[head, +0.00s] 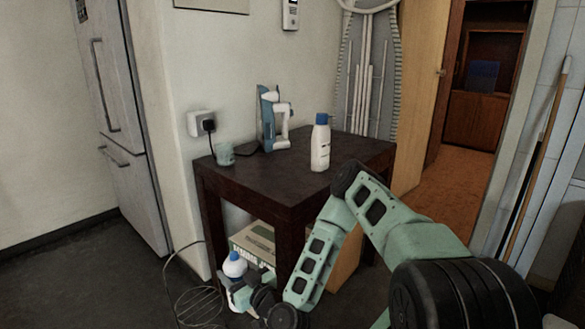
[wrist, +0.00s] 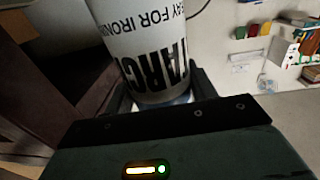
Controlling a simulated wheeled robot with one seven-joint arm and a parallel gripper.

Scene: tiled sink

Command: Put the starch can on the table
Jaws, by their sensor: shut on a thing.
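The starch can (wrist: 145,45), white with black lettering, is between the two fingers of my gripper (wrist: 160,95) in the wrist view. In the head view, the can (head: 235,267) shows as a white body with a blue top, low in front of the table's left side. My gripper (head: 240,293) is shut on it there, below the height of the tabletop. The table (head: 275,185) is dark wood and stands against the wall; the can is apart from its top.
On the table stand a white bottle with a blue cap (head: 320,145), an iron (head: 272,120) and a small pale cup (head: 224,154). The tabletop's front middle is bare. A carton (head: 255,240) sits under the table. A wire rack (head: 198,305) lies on the floor at left.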

